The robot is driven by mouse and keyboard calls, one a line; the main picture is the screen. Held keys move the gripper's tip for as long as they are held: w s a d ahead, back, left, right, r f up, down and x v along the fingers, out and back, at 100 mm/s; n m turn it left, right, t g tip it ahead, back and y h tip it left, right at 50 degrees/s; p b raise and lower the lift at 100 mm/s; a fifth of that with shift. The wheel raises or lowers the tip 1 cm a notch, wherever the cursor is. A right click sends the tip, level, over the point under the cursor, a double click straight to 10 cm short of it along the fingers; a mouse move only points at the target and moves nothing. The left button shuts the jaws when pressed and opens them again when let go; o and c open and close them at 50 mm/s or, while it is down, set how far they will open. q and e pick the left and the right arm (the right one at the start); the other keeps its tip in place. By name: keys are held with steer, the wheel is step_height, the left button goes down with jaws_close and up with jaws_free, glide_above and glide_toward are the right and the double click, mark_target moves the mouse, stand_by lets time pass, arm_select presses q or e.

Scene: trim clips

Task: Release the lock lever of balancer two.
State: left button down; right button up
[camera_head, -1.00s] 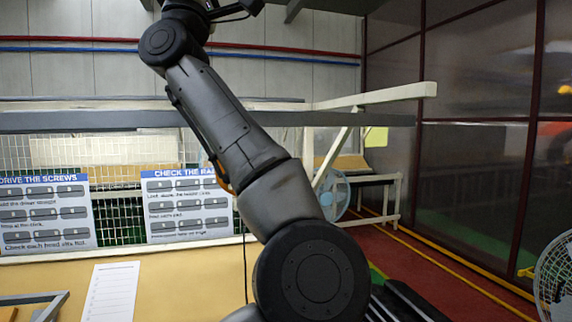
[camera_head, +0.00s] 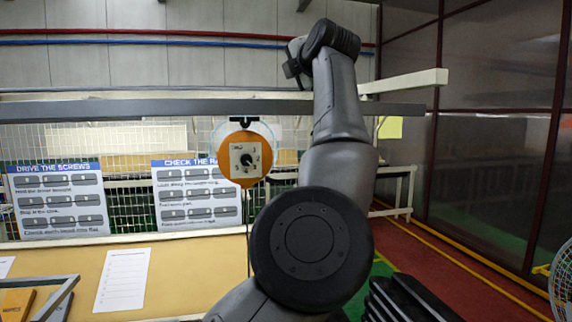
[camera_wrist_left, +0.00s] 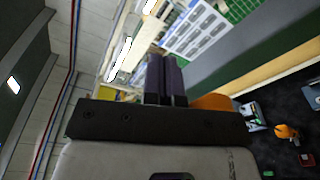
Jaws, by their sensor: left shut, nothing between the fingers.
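An orange round balancer (camera_head: 243,182) hangs below the grey rail. It has a pale square plate with a dark knob-like part at its centre. I cannot make out its number or clearly pick out a lock lever. An orange patch (camera_wrist_left: 213,101) behind my gripper in the left wrist view may be the same balancer. My left gripper (camera_head: 291,67) is above the rail, up and to the right of the balancer and apart from it in the picture. In the left wrist view its dark fingers (camera_wrist_left: 165,78) are shut together and empty. My right gripper is out of view.
The long grey rail (camera_head: 120,110) crosses the view, with a white beam (camera_head: 408,82) near its right end. Instruction boards (camera_head: 58,200) stand behind the tan bench (camera_head: 185,275), where a paper sheet (camera_head: 123,280) lies. A fan (camera_head: 562,280) is at far right.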

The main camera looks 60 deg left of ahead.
arm_select(q)
steer(key=d+f+h, duration=0.1)
steer(key=f, duration=0.1)
steer(key=d+f+m+g+h, duration=0.1)
steer(key=f+h, duration=0.1)
steer(key=d+f+m+h, duration=0.1)
steer(key=f, duration=0.1)
steer(key=shift+w+f, duration=0.15)
steer(key=shift+w, duration=0.1)
steer(key=s+d+f+m+g+h, duration=0.3)
steer(key=d+f+m+h, duration=0.1)
steer(key=f+h, duration=0.1)
steer(key=shift+d+f+h, duration=0.25)
steer(key=shift+f+h, duration=0.05)
steer(key=shift+f, duration=0.05)
steer(key=shift+a+f, duration=0.1)
glide_toward(276, 181)
steer(key=x, duration=0.7)
steer(key=shift+w+a+f, duration=0.15)
steer(key=shift+w, duration=0.4)
